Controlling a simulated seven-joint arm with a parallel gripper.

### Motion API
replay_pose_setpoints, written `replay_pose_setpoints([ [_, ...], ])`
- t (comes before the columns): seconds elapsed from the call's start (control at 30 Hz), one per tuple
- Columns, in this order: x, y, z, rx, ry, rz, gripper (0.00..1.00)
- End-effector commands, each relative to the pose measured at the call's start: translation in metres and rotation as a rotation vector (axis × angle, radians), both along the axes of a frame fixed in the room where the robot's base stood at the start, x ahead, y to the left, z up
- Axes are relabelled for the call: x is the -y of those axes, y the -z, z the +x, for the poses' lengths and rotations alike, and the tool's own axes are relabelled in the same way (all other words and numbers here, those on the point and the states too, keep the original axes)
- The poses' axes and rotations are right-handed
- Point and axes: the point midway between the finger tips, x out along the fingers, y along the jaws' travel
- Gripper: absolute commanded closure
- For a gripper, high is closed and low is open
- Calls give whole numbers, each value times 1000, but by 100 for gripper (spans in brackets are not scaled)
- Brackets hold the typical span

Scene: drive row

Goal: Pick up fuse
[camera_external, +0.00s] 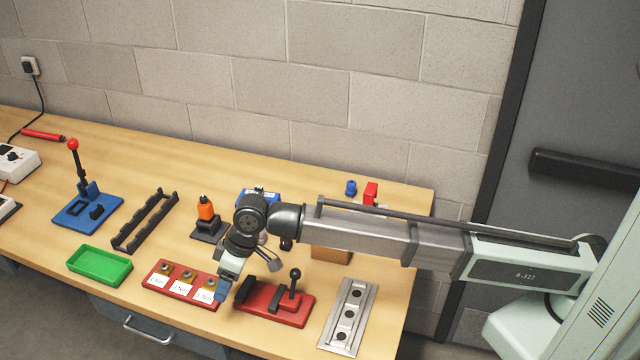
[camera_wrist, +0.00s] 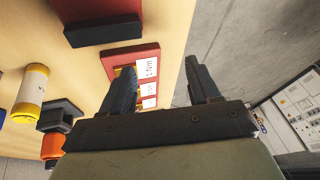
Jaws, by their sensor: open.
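A cream cylinder with yellow ends (camera_wrist: 32,88), which looks like the fuse, is at the left of the wrist view, over the wooden bench. I cannot make it out in the external view, where my arm covers part of the bench. My gripper (camera_wrist: 161,82) is open, with nothing between its fingers. In the external view my gripper (camera_external: 234,288) is low over the bench's front side, between the red labelled tray and the red lever base. The cylinder is well to the left of the fingers in the wrist view.
The red tray (camera_external: 152,278) with labelled sockets and the red lever base (camera_external: 298,311) flank my gripper. An orange-topped tool in a black stand (camera_external: 206,212), a green tray (camera_external: 99,264) and a metal plate (camera_external: 346,316) are around. The bench's front edge is close.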

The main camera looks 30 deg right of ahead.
Motion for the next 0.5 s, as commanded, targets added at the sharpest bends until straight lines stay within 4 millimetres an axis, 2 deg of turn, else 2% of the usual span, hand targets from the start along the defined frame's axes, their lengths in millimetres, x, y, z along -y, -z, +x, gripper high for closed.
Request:
replay_pose_setpoints([
  [0.03, 20, -14, 27, 36, 20, -6, 39],
  [0.1, 45, -29, 57, 78, 38, -22, 39],
  [0.2, 77, -47, 91, 125, 55, -45, 39],
  [0.33, 108, -62, 118, 162, 68, -71, 39],
  [0.5, 125, -68, 132, 180, 71, -90, 39],
])
